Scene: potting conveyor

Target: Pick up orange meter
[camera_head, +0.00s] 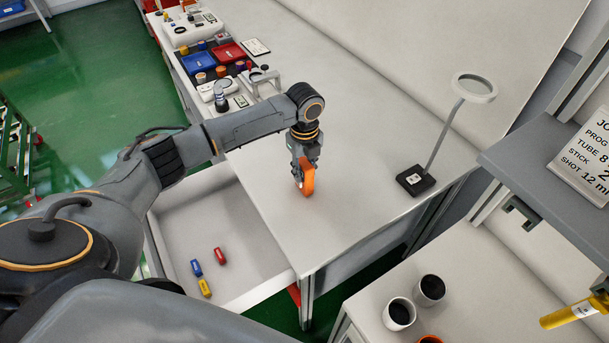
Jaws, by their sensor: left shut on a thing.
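The orange meter (307,179) is in the head view, upright in my left gripper (300,176) over the white bench top (350,130). My left gripper points down and is shut on the meter. The meter's lower end is at or just above the bench surface; I cannot tell whether it touches. The gripper fingers hide part of the meter's left side. My right gripper is not in view.
A lamp with a ring head (474,87) stands on a black base (415,180) to the right. An open drawer (220,220) holds small red, blue and yellow items. Red and blue bins (197,64) and tools crowd the far bench. Dark-filled cups (399,313) stand lower right.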

